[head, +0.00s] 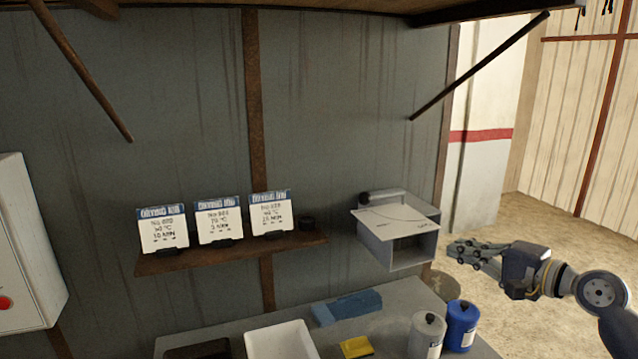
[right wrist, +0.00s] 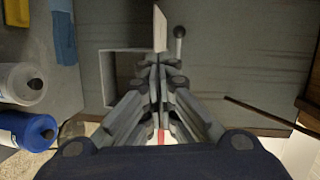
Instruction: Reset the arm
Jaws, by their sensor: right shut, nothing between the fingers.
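My right gripper (head: 462,250) is at the right of the head view, shut and empty. Its arm comes in from the right edge, and its fingers point left at the grey wall box (head: 385,249), just apart from it in the picture. In the right wrist view the closed fingers (right wrist: 158,68) show in front of the same box (right wrist: 106,78). The box is open at the front and has a white sheet (head: 393,222) and a grey bar on top. My left gripper is not in view.
A wall shelf (head: 200,258) holds three white cards. Below, the table (head: 395,298) carries a white tray (head: 302,335), a blue object (head: 347,307), a yellow piece (head: 356,347), a white bottle (head: 426,335) and a blue bottle (head: 461,325). Open floor lies to the right.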

